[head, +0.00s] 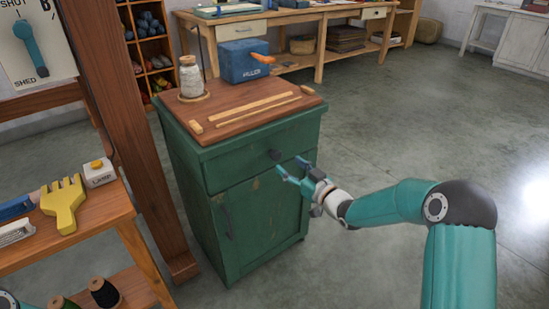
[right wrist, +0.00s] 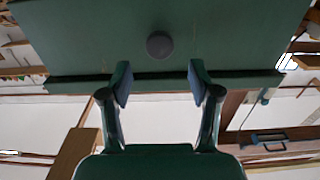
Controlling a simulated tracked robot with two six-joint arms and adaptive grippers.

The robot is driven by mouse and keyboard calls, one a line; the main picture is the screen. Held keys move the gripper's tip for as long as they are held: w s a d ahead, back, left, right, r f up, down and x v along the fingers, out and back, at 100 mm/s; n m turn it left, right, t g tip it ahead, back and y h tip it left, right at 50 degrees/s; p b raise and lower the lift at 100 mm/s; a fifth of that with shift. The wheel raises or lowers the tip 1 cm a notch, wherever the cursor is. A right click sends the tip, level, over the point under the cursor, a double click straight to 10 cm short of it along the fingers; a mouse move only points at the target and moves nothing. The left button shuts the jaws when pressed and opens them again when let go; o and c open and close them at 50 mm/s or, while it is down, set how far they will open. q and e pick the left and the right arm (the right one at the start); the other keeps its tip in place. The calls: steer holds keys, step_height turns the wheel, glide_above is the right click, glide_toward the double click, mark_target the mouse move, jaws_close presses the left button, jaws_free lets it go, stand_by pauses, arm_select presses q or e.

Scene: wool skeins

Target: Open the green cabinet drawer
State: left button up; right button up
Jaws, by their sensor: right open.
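The green cabinet (head: 245,215) stands on the floor in the middle of the head view. Its drawer (head: 240,165), below the wooden top, looks shut, with a dark round knob (head: 274,154). A door with an upright handle is below. My right gripper (head: 290,168) is open in front of the drawer, just right of and slightly below the knob in the picture. In the right wrist view, the knob (right wrist: 159,44) lies beyond the open fingers (right wrist: 159,82), centred between them and not touching.
On the cabinet top are a jar (head: 190,77), a blue box (head: 244,62) and wooden strips. A wooden post (head: 125,120) and a shelf with a yellow comb (head: 64,204) stand at left. The floor right of the cabinet is clear.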

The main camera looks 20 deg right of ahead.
mark_target(278, 156)
arm_select(q)
steer(key=shift+f+b, duration=0.35)
steer(key=shift+f, duration=0.05)
arm_select(e)
steer(key=x, duration=0.7)
steer(key=shift+w, duration=0.15)
